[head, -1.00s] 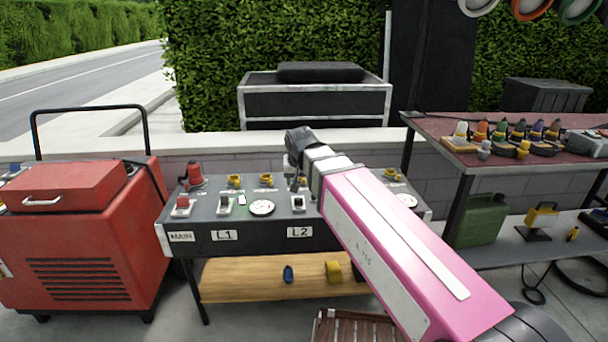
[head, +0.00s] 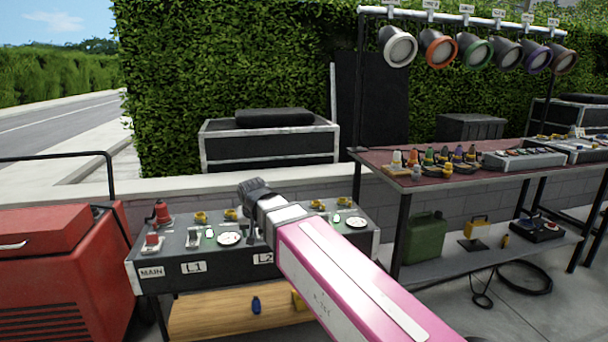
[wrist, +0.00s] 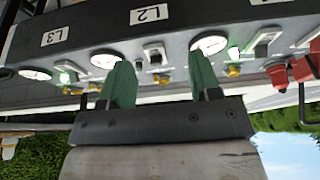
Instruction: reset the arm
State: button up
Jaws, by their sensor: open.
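My arm, pink and white, reaches up from the lower right in the head view and ends over the control panel (head: 215,262). My gripper (wrist: 160,82) shows in the wrist view with two green fingers spread apart and nothing between them. The wrist picture is upside down, with the panel's L2 and L3 labels, dials and switches beyond the fingers. In the head view the fingertips are hidden behind my wrist. I cannot tell whether the fingers touch the panel.
A red wheeled machine (head: 55,265) stands at the left. A shelf table (head: 350,156) at the right carries small coloured plugs, with a green can (head: 425,237) below. Coloured lamps (head: 438,47) hang above it. A black case (head: 268,145) stands behind a low wall.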

jog(key=s+d+f+m+g, duration=0.1)
jog(key=s+d+f, duration=0.1)
jog(key=d+f, duration=0.6)
jog(key=s+d+f+m+g, duration=0.1)
jog(key=s+d+f, duration=0.1)
jog(key=d+f, duration=0.6)
jog(key=s+d+f+g+h, duration=0.1)
jog(key=d+f, duration=0.7)
jog(key=d, duration=1)
jog(key=shift+s+d+m+g, duration=0.35)
jog(key=shift+s+m+g, duration=0.05)
jog(key=shift+g, duration=0.1)
